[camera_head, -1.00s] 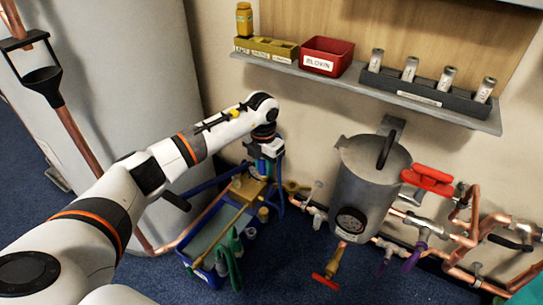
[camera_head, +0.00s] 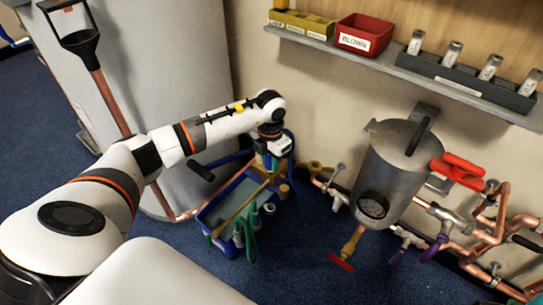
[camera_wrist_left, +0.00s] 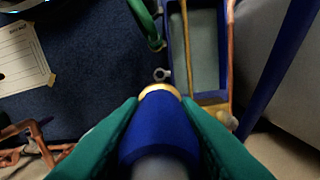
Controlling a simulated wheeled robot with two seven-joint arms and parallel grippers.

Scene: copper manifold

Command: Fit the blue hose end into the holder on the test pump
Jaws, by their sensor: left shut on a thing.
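The blue hose end (camera_wrist_left: 158,130) has a brass-coloured tip and sits between the green finger pads of my left gripper (camera_wrist_left: 158,118), which is shut on it. In the head view my left gripper (camera_head: 270,152) is over the back right part of the test pump, a blue-rimmed tray (camera_head: 208,222) on the floor. In the left wrist view the pump's tray (camera_wrist_left: 222,50) lies ahead and right of the hose tip. A small grey ring (camera_wrist_left: 162,74) beside the tray may be the holder; the tip is apart from it. My right gripper is not in view.
A grey tank (camera_head: 392,175) with a gauge, valves and copper pipes (camera_head: 485,235) are to the right. A big grey cylinder (camera_head: 175,70) stands behind my left arm. A shelf (camera_head: 400,72) with boxes is above. Blue carpet (camera_head: 300,265) is clear in front.

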